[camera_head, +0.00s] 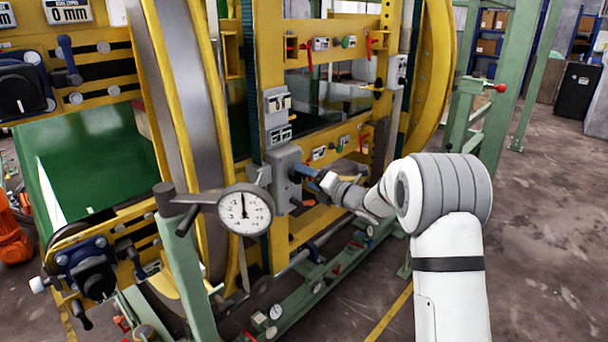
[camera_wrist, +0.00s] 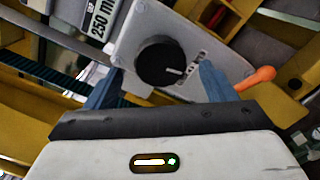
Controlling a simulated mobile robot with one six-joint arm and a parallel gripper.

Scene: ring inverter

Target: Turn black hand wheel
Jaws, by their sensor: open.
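A round black hand wheel (camera_wrist: 160,62) with a pale pointer-like mark sits on a light grey box (camera_wrist: 190,35) in the wrist view. My gripper (camera_wrist: 158,82) is open. Its two blue fingers stand left and right of the wheel, and I cannot tell whether they touch it. In the head view my gripper (camera_head: 304,171) reaches left to a grey box (camera_head: 284,160) on the yellow frame. The wheel there is mostly hidden by the fingers.
A dial gauge (camera_head: 245,209) on a green post (camera_head: 180,250) stands left of my arm. An orange lever (camera_wrist: 258,78) is right of the box. Yellow frame beams (camera_head: 265,60) surround the work area. Open floor (camera_head: 550,220) lies at the right.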

